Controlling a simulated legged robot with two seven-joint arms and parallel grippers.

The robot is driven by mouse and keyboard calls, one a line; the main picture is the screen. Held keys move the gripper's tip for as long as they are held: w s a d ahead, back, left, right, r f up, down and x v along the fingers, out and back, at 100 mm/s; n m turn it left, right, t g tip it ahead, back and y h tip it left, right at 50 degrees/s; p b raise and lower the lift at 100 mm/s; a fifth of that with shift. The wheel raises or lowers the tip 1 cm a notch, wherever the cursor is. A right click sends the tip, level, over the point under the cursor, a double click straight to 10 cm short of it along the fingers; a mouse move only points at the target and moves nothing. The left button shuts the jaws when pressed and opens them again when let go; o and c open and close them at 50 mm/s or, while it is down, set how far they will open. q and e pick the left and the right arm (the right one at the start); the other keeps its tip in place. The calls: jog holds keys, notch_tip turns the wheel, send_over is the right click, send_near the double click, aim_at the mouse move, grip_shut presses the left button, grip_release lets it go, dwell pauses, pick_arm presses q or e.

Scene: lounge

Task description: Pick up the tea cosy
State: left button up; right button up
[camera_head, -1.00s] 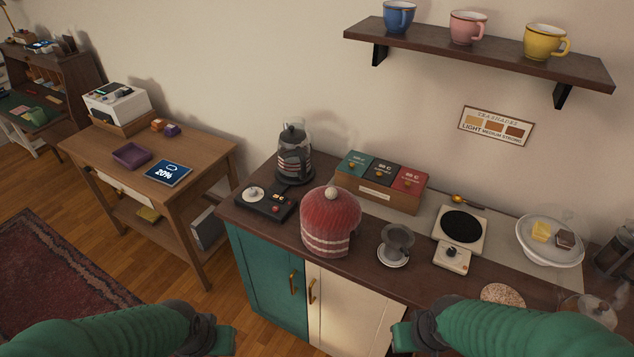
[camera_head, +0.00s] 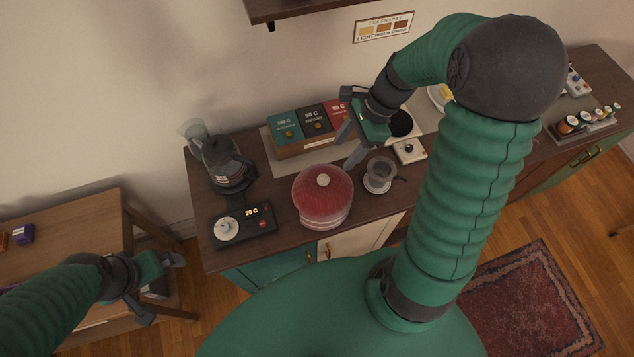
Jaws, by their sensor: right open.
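The tea cosy (camera_head: 320,203), a red knitted dome with pale bands and a cream pompom, stands on the dark counter (camera_head: 275,238) near its front edge. My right gripper (camera_head: 349,144) is open and empty, above the counter just behind and to the right of the cosy, apart from it as far as I can tell. My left gripper (camera_head: 162,287) is open and empty at the lower left, in front of the wooden side table and well away from the cosy. What is under the cosy is hidden.
A control pad (camera_head: 243,226) reading 20 C and a glass kettle (camera_head: 224,165) stand left of the cosy. A tea box (camera_head: 310,132) is behind it. A grey cup-like vessel (camera_head: 379,173) is close on its right, near a small scale (camera_head: 409,150).

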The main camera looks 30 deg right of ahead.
aim_at(324, 176)
jog(key=x, duration=0.5)
jog(key=w+p+x, duration=0.1)
jog(key=x, duration=0.2)
jog(key=shift+d, duration=0.35)
jog(key=a+f, duration=0.3)
jog(key=shift+s+p, duration=0.4)
jog(key=shift+s, duration=0.2)
jog(key=shift+w+d+f, duration=0.25)
jog(key=shift+w+d, duration=0.1)
jog(key=shift+d, duration=0.05)
jog(key=c, duration=0.6)
jog(key=shift+s, duration=0.1)
jog(key=c, duration=0.5)
jog(key=shift+r, duration=0.1)
grip_shut()
pick_arm(q)
jog(key=shift+d+r, duration=0.25)
jog(key=shift+r, duration=0.25)
jog(key=shift+d+r, duration=0.25)
jog(key=shift+r, duration=0.25)
pick_arm(e)
jog(key=shift+a, duration=0.15)
